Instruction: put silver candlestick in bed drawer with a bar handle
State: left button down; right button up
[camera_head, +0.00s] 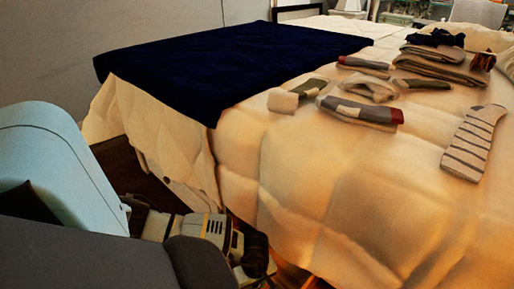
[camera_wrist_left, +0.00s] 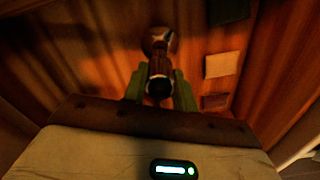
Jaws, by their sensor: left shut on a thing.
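In the left wrist view my left gripper (camera_wrist_left: 159,88) has its two green fingers closed on a slim dark object with a rounded near end and a wider far end. It looks like the candlestick (camera_wrist_left: 160,66), though the dim orange light hides its silver colour. Brown wooden surfaces (camera_wrist_left: 85,65) lie beyond and around it; I cannot tell whether these are the drawer's inside or the floor. In the head view my left wrist is low beside the bed, and the fingers and candlestick cannot be made out. No bar handle shows. My right gripper is not in view.
The bed (camera_head: 300,190) has a cream quilt hanging down its side and a dark blue blanket (camera_head: 230,62). Several folded garments, including a striped one (camera_head: 474,143), lie on it. In the left wrist view, small pale and dark rectangles (camera_wrist_left: 221,65) show at the right.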

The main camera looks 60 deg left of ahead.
pick_arm(q)
jog(key=shift+f, duration=0.6)
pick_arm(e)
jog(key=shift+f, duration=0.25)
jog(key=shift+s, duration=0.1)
pick_arm(q)
jog(key=shift+f, duration=0.2)
jog(key=c, duration=1.1)
grip_release()
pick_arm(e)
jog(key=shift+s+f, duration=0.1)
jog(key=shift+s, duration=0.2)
pick_arm(q)
jog(key=shift+r, duration=0.2)
